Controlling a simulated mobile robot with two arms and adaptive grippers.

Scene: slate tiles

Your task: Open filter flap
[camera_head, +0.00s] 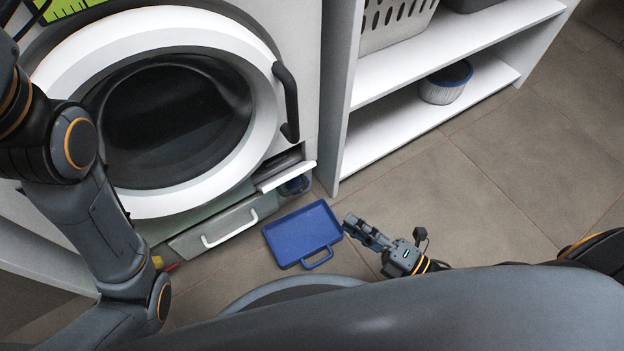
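The washing machine (299,45) stands at the left, its round door (244,125) shut. At its lower right corner, the white filter flap (287,177) stands out from the front. A dark gap shows above the flap, and a round blue-grey filter part (295,187) shows just below it. My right gripper (352,223) is low over the floor, to the lower right of the flap and apart from it. How far its fingers are apart is unclear. My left arm crosses the left side of the view; its gripper does not show.
A blue tray (300,232) with a handle lies on the floor between the flap and my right gripper. A grey drawer front (225,222) with a white handle is left of the flap. Floor at right is clear.

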